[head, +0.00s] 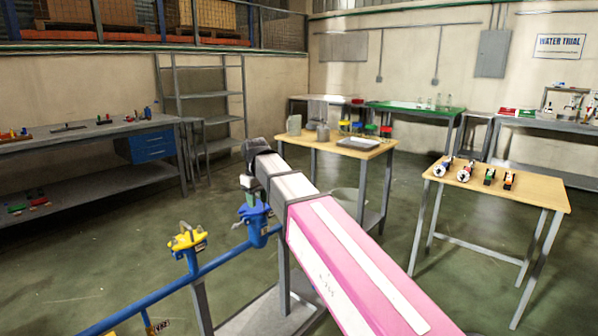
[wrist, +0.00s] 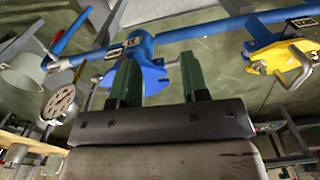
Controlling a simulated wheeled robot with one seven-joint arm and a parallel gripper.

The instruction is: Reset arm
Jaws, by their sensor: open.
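My arm, with a pink and white link, reaches forward from the lower right of the head view. My gripper is at its far end, and in the wrist view my gripper (wrist: 160,82) shows two green fingers held apart with nothing between them. A blue valve (head: 257,218) on a blue pipe stands close by the gripper. In the wrist view the blue valve (wrist: 128,75) lies beyond and beside the left finger; I cannot tell whether they touch. A yellow valve (head: 187,238) sits farther left on the same pipe, and shows at right in the wrist view (wrist: 282,58).
The blue pipe (head: 160,291) runs low across the front. A wooden table (head: 352,149) stands behind my arm, and another wooden table (head: 540,193) with several fittings stands at right. A grey workbench (head: 90,131) and a shelf rack (head: 203,95) line the left. Green floor between them is open.

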